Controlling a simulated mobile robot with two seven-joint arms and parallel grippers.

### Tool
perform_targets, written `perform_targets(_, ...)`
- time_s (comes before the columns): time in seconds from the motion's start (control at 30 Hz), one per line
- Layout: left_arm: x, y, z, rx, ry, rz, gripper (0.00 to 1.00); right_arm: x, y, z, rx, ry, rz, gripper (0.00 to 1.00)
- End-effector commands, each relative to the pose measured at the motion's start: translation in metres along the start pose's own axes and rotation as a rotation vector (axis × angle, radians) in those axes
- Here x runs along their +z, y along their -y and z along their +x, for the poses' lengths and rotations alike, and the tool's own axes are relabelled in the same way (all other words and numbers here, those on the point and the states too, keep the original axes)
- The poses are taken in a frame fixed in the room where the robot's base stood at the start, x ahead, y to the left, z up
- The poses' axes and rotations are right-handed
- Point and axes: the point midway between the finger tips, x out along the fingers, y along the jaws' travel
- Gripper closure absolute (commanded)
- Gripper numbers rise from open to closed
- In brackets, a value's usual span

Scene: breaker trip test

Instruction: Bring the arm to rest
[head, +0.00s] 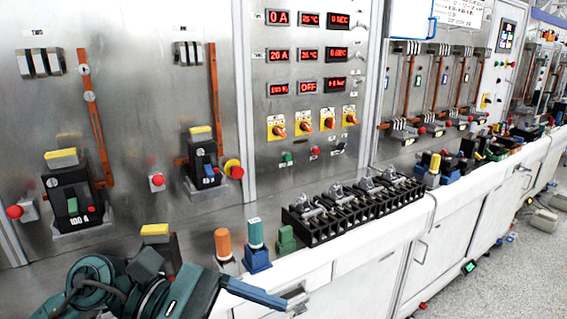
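My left arm and gripper (262,294) are low in the head view, at the bottom left, in front of the bench. One long blue-grey finger points right, past the bench's front edge. The second finger cannot be made out, so whether the gripper is open or shut is unclear. Nothing is seen held in it. My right gripper is not in view.
An orange-topped post (223,243), a teal-topped post (256,234) and a green block (286,239) stand close behind the gripper. A black terminal block (350,208) lies right of them. Breakers (72,200) and the display panel (308,55) rise behind.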

Motion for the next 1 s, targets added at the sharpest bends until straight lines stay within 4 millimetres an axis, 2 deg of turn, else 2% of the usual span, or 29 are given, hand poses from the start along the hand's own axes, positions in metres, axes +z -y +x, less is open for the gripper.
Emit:
perform_targets(0.03,0.007,-0.009,0.006,0.096,0.178,-0.215,0.18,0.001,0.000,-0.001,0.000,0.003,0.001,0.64)
perform_targets(0.07,0.009,-0.017,0.006,0.150,0.280,-0.345,0.18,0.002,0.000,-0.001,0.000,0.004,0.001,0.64)
perform_targets(0.13,0.006,-0.036,-0.003,0.273,0.517,-0.659,0.18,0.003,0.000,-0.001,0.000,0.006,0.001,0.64)
perform_targets(0.17,-0.001,-0.044,-0.010,0.324,0.618,-0.798,0.18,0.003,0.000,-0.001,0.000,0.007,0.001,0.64)
perform_targets(0.23,-0.028,-0.059,-0.028,0.437,0.858,-1.127,0.18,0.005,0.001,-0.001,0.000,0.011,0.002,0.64)
perform_targets(0.27,-0.045,-0.062,-0.036,0.485,0.963,-1.270,0.18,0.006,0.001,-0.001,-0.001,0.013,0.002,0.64)
perform_targets(0.3,-0.072,-0.062,-0.047,0.548,1.106,-1.459,0.18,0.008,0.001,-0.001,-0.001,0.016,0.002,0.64)
perform_targets(0.37,-0.116,-0.053,-0.060,0.638,1.314,-1.723,0.18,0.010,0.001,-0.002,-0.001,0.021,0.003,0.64)
perform_targets(0.4,-0.144,-0.042,-0.065,0.688,1.440,-1.874,0.18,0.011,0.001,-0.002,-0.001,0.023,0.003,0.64)
perform_targets(0.47,-0.185,-0.020,-0.070,0.763,1.622,-2.077,0.18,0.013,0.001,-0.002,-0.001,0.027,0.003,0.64)
perform_targets(0.53,-0.227,0.014,-0.070,0.847,1.826,-2.282,0.18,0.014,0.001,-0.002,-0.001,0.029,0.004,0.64)
perform_targets(0.57,-0.243,0.029,-0.069,-0.870,-1.887,2.328,0.18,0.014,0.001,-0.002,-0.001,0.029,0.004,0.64)
perform_targets(0.6,-0.262,0.051,-0.065,-0.832,-1.815,2.201,0.18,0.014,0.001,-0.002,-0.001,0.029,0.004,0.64)
perform_targets(0.7,-0.297,0.103,-0.054,-0.756,-1.667,1.926,0.18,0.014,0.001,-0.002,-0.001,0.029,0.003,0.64)
perform_targets(0.8,-0.317,0.145,-0.043,-0.705,-1.563,1.728,0.18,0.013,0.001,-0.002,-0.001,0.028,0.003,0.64)
perform_targets(0.9,-0.326,0.171,-0.035,-0.674,-1.501,1.606,0.18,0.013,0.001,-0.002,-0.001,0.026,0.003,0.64)
perform_targets(1.0,-0.329,0.182,-0.031,-0.662,-1.475,1.555,0.18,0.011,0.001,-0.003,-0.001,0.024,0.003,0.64)
